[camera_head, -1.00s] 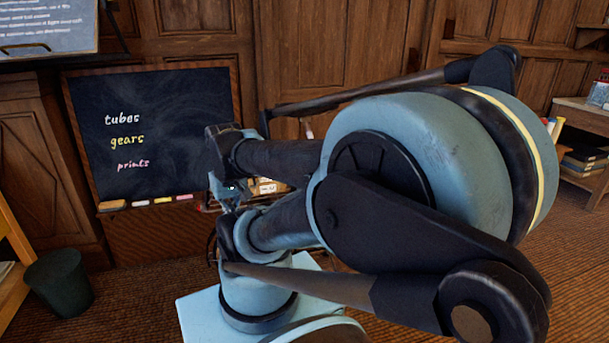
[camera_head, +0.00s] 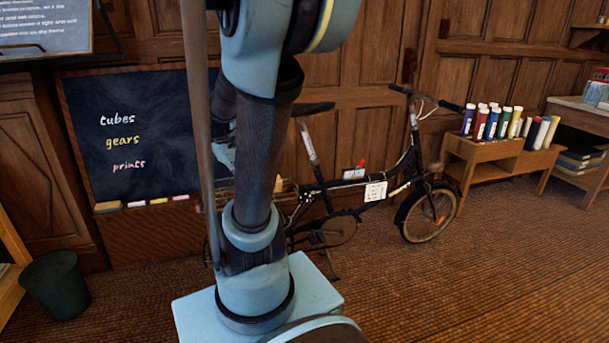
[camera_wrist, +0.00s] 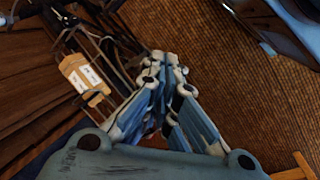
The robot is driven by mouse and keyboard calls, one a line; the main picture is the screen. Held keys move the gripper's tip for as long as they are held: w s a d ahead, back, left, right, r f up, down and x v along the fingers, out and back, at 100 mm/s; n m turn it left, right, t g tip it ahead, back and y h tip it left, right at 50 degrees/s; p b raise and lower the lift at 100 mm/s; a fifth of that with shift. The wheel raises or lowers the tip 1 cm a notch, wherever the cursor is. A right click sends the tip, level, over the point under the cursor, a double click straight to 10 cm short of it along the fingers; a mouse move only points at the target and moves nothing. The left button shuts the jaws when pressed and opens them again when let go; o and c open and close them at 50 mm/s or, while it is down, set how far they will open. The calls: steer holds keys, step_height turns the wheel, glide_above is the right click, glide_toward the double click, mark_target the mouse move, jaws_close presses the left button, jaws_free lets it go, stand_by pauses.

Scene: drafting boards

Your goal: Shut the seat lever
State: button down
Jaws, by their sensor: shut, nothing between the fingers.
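A black folding bicycle (camera_head: 345,190) stands against the panelled wall, right of my arm in the head view. Its saddle (camera_head: 312,108) sits on a pale seat post (camera_head: 308,142). The seat lever is too small to make out; it would be near the foot of the post. A red piece (camera_head: 360,164) sticks up from the frame. My gripper (camera_wrist: 160,62) is shut and empty in the wrist view, pointing down above the floor beside the bicycle's rear rack. In the head view it is mostly hidden behind my arm.
A tan labelled box (camera_wrist: 84,76) is on the rear rack. A chalkboard (camera_head: 130,135) stands at left, with a dark bin (camera_head: 56,285) before it. A low wooden bench (camera_head: 500,160) holds several coloured tubes. The carpet at front right is clear.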

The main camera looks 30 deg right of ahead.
mark_target(314, 168)
steer(key=w+d+f+n+g+h, duration=0.2)
steer(key=w+d+f+n+h, duration=0.1)
steer(key=w+d, duration=0.7)
steer(key=w+d+f+n+g+h, duration=0.3)
steer(key=w+d+f+n, duration=0.2)
steer(key=w+d, duration=0.4)
steer(key=shift+w+d, duration=0.35)
steer(key=shift+d, duration=0.45)
steer(key=shift+f, duration=0.1)
steer(key=s+d+f, duration=0.2)
steer(key=d, duration=0.3)
steer(key=s+d+f, duration=0.2)
steer(key=s+d, duration=0.1)
steer(key=d, duration=0.2)
steer(key=shift+d+f, duration=0.3)
steer(key=shift+d, duration=0.1)
